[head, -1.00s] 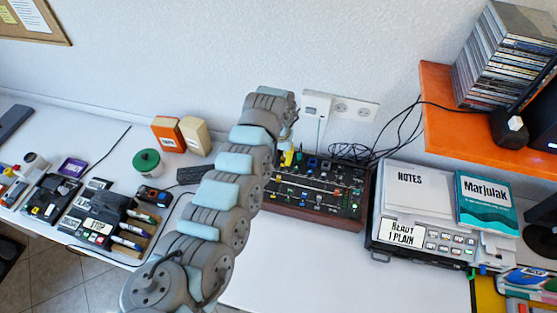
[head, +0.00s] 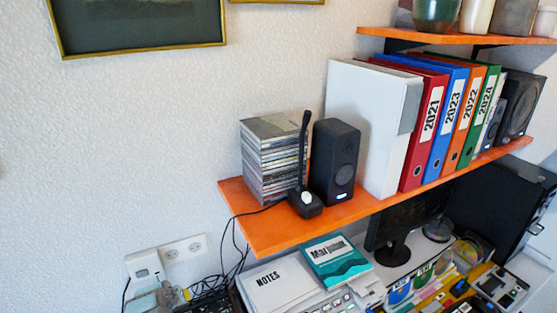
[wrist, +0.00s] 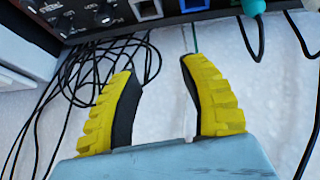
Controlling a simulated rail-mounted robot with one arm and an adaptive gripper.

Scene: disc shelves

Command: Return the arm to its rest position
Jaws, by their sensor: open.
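My gripper (wrist: 158,88) shows in the wrist view with its two yellow, black-padded fingers spread apart and nothing between them. Loose black cables (wrist: 85,75) lie beyond and beside the left finger. The edge of a dark device with sockets (wrist: 190,8) runs along the top of that view, apart from the fingertips. In the head view only a small part of my arm shows at the bottom left, near the wall sockets; the fingers cannot be made out clearly there.
A wall socket strip (head: 182,249) is close to my arm. An orange shelf (head: 262,235) holds a CD stack (head: 272,160), a black speaker (head: 335,162) and binders (head: 424,135). Below it are a notes pad (head: 278,285), a teal book (head: 336,261) and a monitor (head: 400,225).

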